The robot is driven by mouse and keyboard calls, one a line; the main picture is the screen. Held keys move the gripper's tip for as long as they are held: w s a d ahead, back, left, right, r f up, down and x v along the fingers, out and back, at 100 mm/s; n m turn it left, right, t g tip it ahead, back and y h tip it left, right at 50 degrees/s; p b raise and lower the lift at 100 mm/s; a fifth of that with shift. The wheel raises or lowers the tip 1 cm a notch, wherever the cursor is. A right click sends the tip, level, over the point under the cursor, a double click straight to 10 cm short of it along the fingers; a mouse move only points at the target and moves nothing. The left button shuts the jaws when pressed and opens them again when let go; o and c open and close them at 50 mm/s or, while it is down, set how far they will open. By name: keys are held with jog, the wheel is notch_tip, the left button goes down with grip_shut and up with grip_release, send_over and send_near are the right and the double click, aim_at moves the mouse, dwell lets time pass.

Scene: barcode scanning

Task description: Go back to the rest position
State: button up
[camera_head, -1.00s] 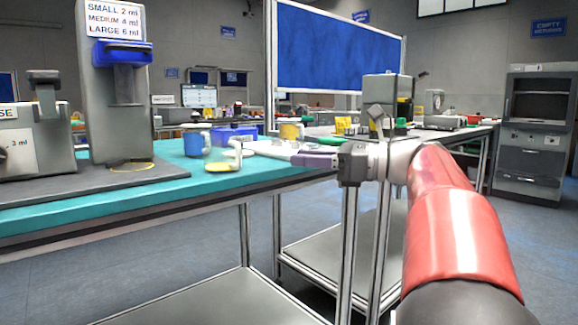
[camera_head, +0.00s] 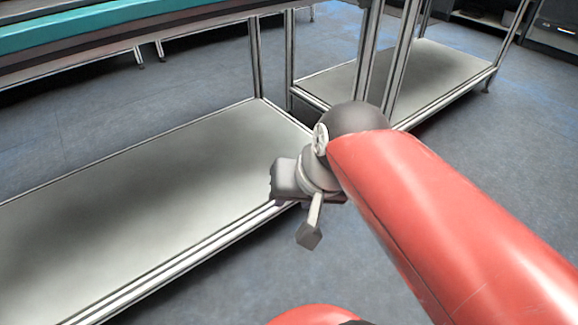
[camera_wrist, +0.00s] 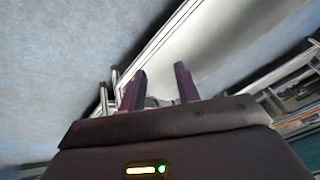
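My gripper (camera_wrist: 160,88) shows two dark purple fingers in the wrist view. They stand apart with nothing between them, so it is open and empty. In the head view my red arm reaches in from the lower right, and its wrist is low, near the front edge of the lower shelf (camera_head: 130,190) of the workbench.
The teal worktop (camera_head: 100,30) shows only as a strip at the upper left. A second table's lower shelf (camera_head: 430,75) is at the upper right, among metal legs (camera_head: 375,50). The blue-grey floor (camera_head: 480,150) is bare around my arm.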

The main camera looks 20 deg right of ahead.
jog(key=r+n+p, duration=0.1)
jog(key=p, duration=0.1)
jog(key=s+r+n+h+p, duration=0.1)
jog(key=p, duration=0.1)
jog(key=d+r+n+p, duration=0.1)
jog(key=r+p, duration=0.1)
jog(key=shift+s, duration=0.35)
dwell(0.3)
